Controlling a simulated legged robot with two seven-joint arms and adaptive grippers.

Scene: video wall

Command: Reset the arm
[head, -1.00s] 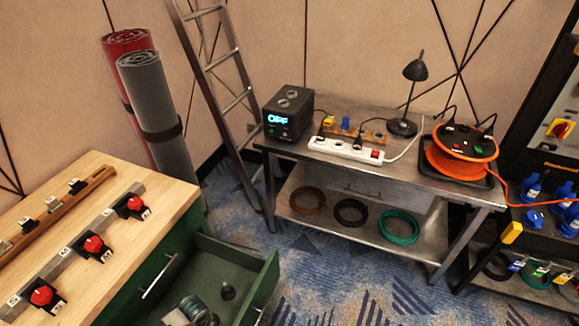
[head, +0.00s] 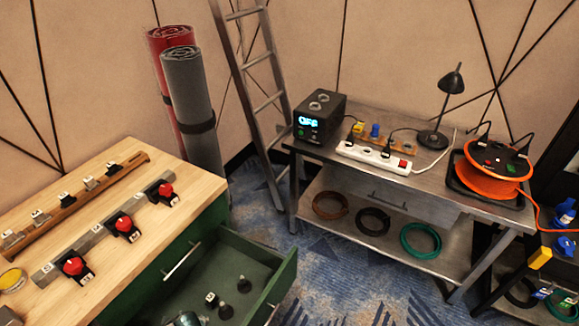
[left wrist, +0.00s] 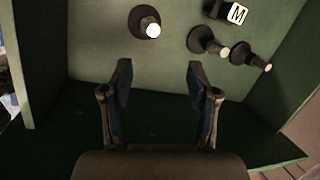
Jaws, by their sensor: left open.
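My left gripper (left wrist: 160,85) shows in the left wrist view with its two fingers apart and nothing between them. It is over the open green drawer (left wrist: 100,45). Several small dark parts lie on the drawer floor beyond the fingertips: a round knob-like piece with a white top (left wrist: 150,28), two similar pieces (left wrist: 207,42) to the right, and a piece marked M (left wrist: 237,14). In the head view the same drawer (head: 285,283) stands pulled out of the green cabinet.
The wooden cabinet top (head: 120,160) carries red-knobbed switches (head: 124,226) on a rail. A metal bench (head: 350,165) holds a black power unit (head: 319,117), a power strip (head: 375,156), a lamp (head: 450,85) and an orange cable reel (head: 490,180). A ladder (head: 255,100) leans behind. Blue carpet lies between.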

